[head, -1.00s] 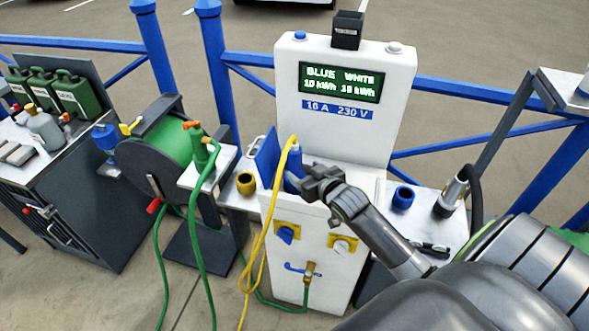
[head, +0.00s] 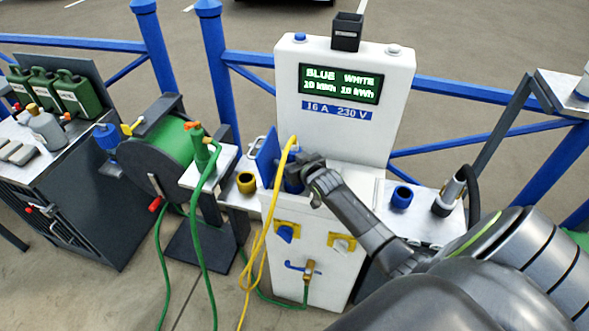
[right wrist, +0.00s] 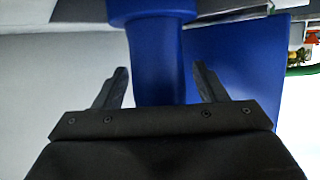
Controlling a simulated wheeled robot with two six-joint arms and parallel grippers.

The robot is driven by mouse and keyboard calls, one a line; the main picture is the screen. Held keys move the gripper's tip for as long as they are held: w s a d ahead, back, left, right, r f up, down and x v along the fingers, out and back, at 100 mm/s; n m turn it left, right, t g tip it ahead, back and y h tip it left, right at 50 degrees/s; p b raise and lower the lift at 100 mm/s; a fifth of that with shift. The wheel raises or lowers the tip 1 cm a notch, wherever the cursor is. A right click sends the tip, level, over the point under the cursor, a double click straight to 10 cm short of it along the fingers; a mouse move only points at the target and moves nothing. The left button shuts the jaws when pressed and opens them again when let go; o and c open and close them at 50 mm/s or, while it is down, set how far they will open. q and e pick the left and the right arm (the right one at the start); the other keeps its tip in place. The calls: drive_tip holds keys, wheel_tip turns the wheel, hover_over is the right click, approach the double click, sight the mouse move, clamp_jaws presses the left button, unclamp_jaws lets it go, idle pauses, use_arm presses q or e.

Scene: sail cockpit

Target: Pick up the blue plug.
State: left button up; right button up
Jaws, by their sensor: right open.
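The blue plug (head: 292,180) stands on the ledge of the white power pedestal, with a yellow cable (head: 262,226) looping from it down the front. My right gripper (head: 303,168) is at the plug, partly covering it in the head view. In the right wrist view the blue plug (right wrist: 157,62) runs down between the two open fingers of my right gripper (right wrist: 158,82). A gap shows on both sides, so the fingers are not closed on it. My left gripper is not in view.
The white pedestal (head: 340,130) rises behind the plug. A blue flap (head: 267,158) stands just left of it. A yellow ring (head: 246,183) and a blue ring (head: 402,197) sit on side shelves. A green hose reel (head: 160,150) stands at left.

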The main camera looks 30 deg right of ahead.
drive_tip(key=shift+w, duration=0.1)
drive_tip(key=shift+c, duration=0.4)
drive_tip(key=c, duration=1.2)
wheel_tip(320, 180, up, 11)
drive_tip(key=shift+f, duration=0.15)
wheel_tip(320, 180, up, 2)
drive_tip(key=p, duration=0.3)
drive_tip(key=shift+r, duration=0.2)
drive_tip(key=shift+f, duration=0.1)
